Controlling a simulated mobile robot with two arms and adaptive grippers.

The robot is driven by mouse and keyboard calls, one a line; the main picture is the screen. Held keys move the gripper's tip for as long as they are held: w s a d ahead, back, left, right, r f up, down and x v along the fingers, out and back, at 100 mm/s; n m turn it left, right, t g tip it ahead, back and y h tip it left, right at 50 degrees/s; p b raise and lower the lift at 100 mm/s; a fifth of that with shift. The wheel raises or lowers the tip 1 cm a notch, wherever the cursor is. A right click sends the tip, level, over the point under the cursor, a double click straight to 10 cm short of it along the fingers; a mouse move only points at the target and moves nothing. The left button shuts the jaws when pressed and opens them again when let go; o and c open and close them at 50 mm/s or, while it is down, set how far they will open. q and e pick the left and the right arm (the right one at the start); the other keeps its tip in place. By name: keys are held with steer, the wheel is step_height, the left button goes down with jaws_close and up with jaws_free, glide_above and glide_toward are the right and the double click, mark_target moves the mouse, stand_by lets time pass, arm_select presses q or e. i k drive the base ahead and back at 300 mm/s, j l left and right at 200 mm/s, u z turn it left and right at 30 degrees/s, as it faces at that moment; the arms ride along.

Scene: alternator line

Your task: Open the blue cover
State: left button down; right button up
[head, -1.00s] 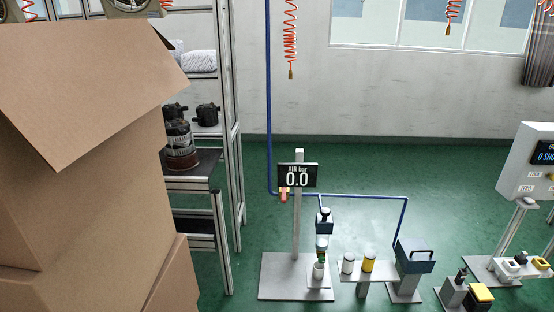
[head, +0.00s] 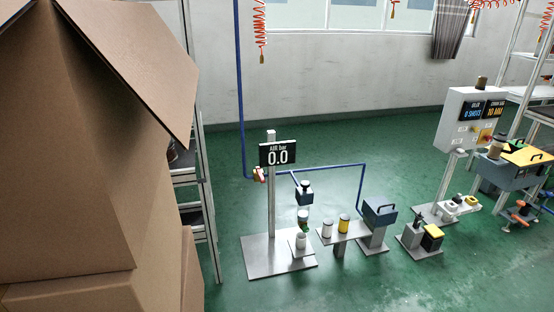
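A dark blue-grey cover with a black handle (head: 379,211) sits on top of a grey stand at the right end of the air line in the head view. It appears closed, and its inside is hidden. A blue pipe (head: 330,167) runs down to it. A smaller blue block (head: 304,196) hangs on the air stand to its left, above a green-topped piece. Neither of my grippers shows in the head view.
Large cardboard boxes (head: 95,180) fill the left side and partly hide a rack. A low bench (head: 340,233) holds white and yellow cylinders. A control panel (head: 474,118) stands right. Green floor (head: 340,285) in front is clear.

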mark_target(379, 211)
steer(key=i+l+z, duration=0.2)
steer(key=z, duration=0.25)
steer(key=i+l+z, duration=0.1)
steer(key=i+z, duration=0.4)
steer(key=k, duration=0.1)
